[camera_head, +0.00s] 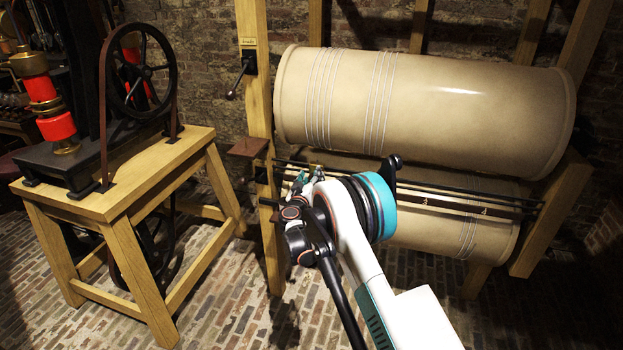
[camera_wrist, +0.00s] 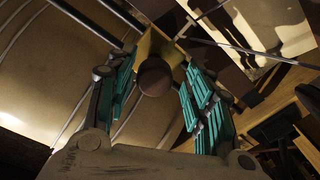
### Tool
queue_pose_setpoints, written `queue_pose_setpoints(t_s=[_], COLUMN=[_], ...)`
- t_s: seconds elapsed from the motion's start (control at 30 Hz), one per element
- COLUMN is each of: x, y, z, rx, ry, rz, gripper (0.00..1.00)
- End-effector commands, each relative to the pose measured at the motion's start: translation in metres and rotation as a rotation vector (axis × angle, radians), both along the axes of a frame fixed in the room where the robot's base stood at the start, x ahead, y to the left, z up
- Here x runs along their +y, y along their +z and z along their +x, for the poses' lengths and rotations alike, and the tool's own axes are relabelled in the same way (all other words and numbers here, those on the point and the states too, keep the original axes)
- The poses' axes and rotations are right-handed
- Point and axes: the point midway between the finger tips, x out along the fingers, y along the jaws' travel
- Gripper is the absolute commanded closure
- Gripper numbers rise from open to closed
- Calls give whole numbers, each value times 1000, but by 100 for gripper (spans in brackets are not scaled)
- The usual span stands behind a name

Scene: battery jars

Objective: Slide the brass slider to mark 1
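The brass slider (camera_wrist: 160,47) is a yellow block on dark rods in the wrist view, with a round brown knob (camera_wrist: 154,77) facing the camera. My gripper (camera_wrist: 160,68) has its teal-padded fingers on both sides of the slider and knob; whether they touch it is unclear. In the head view my gripper (camera_head: 300,182) is at the left part of the long rods (camera_head: 455,192), in front of the lower drum. The slider cannot be made out there. Small pale marks (camera_head: 483,210) show on the rail right of my arm; their numbers are unreadable.
A large cream drum (camera_head: 430,105) lies above the rods and a second drum (camera_head: 480,235) below, both in a wooden frame (camera_head: 258,100). A small brown shelf (camera_head: 248,147) juts out at the left post. A wooden stand (camera_head: 120,180) with a wheel machine stands farther left.

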Motion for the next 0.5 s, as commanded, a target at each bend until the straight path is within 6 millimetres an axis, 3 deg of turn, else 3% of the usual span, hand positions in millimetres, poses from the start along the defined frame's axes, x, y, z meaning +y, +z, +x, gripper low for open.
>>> queue_pose_setpoints(t_s=[0.27,0.5], x=[2,14], y=[-1,0], z=[-9,-51], rx=[0,0], ry=[-1,1], rz=[0,0], gripper=[52,52])
